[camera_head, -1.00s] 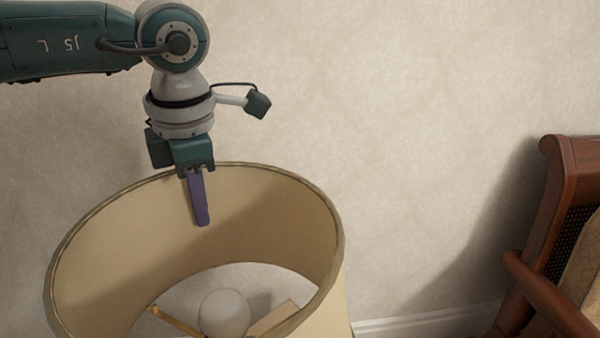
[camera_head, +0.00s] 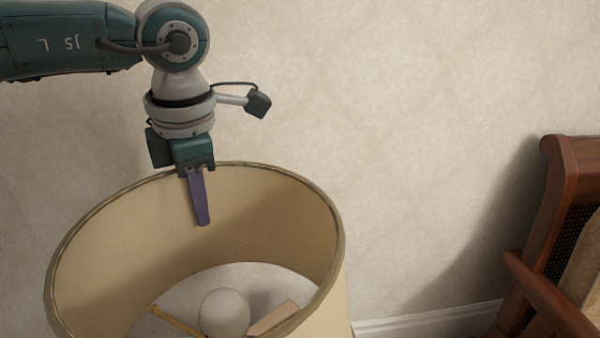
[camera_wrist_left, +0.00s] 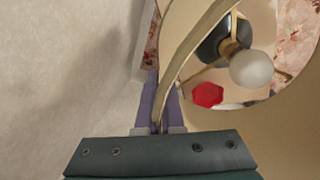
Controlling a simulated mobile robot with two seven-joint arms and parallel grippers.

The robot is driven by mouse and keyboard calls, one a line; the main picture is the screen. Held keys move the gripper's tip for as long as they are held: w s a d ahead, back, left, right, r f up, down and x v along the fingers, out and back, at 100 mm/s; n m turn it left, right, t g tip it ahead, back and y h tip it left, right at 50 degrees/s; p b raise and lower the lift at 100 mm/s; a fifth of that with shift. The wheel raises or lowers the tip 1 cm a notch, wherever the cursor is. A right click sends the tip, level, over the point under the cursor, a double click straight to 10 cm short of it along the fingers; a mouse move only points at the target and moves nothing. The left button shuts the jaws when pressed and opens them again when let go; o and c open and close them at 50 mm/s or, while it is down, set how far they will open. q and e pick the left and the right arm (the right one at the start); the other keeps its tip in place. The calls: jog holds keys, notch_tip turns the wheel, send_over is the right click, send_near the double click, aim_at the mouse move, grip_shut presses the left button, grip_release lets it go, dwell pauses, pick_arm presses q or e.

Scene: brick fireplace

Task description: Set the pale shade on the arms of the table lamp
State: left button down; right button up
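The pale shade (camera_head: 270,205) is a wide beige drum, open at the top and tilted in the head view. My left gripper (camera_head: 199,200) is shut on its far rim, one purple finger inside the wall and the other hidden behind it. The left wrist view shows the rim (camera_wrist_left: 191,48) running between both fingers (camera_wrist_left: 160,102). The table lamp's white bulb (camera_head: 224,313) and a brass arm (camera_head: 178,320) show through the shade's opening. The bulb also shows in the left wrist view (camera_wrist_left: 251,68), beside the dark lamp body (camera_wrist_left: 217,38). Whether the shade touches the arms I cannot tell. My right gripper is out of view.
A wooden chair (camera_head: 560,200) with a cane side stands at the right. A plain wall (camera_head: 420,120) with a white baseboard (camera_head: 430,318) is behind the shade. A red object (camera_wrist_left: 208,94) lies below the bulb in the left wrist view.

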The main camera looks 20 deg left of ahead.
pick_arm(q)
jog(key=shift+f, duration=0.3)
dwell(0.5)
jog(key=c, duration=1)
grip_release()
jog(key=r, duration=0.3)
jog(key=d+r, duration=0.1)
jog(key=r, duration=0.2)
jog(key=s+r, duration=0.1)
jog(key=r, duration=0.2)
jog(key=shift+d+r+p, duration=0.15)
jog(key=shift+r+p, duration=0.25)
jog(key=shift+o, duration=0.3)
jog(key=o, duration=0.5)
